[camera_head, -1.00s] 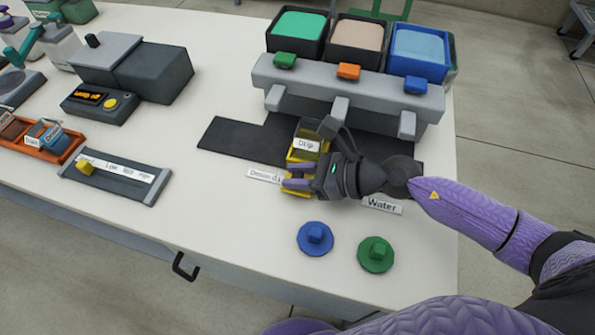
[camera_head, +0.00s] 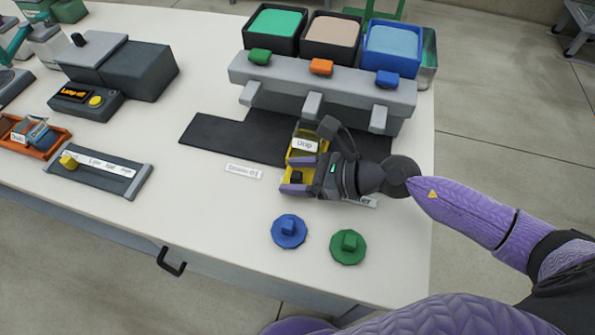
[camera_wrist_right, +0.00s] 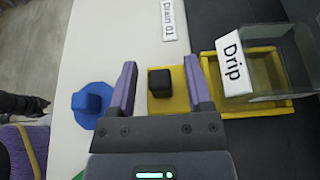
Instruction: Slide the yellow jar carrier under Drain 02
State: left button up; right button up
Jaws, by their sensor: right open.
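The yellow jar carrier (camera_head: 285,189) sits on the dark mat below the middle spout (camera_head: 312,105). It holds a clear jar labelled "Drip" (camera_head: 304,145); the yellow tray also shows in the right wrist view (camera_wrist_right: 283,107). My right gripper (camera_head: 290,175) is open at the carrier's front, its purple fingers on either side of the black knob (camera_wrist_right: 160,81). In the wrist view a gap shows between knob and fingers. The "Drain 01" label (camera_head: 244,171) lies left of the carrier. No "Drain 02" label is readable. My left gripper is out of view.
The grey spout bar (camera_head: 340,88) stands behind the carrier, under three tanks. A blue knob (camera_head: 289,231) and a green knob (camera_head: 348,247) are at the front. The dark mat (camera_head: 220,136) is clear to the left. A label beneath my right gripper is mostly hidden.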

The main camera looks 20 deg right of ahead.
jog(key=shift+s+d, duration=0.2)
jog(key=shift+d, duration=0.05)
jog(key=v, duration=0.9)
jog(key=shift+r+p, duration=0.2)
jog(key=shift+p, duration=0.2)
jog(key=shift+d, duration=0.1)
jog(key=shift+s, duration=0.1)
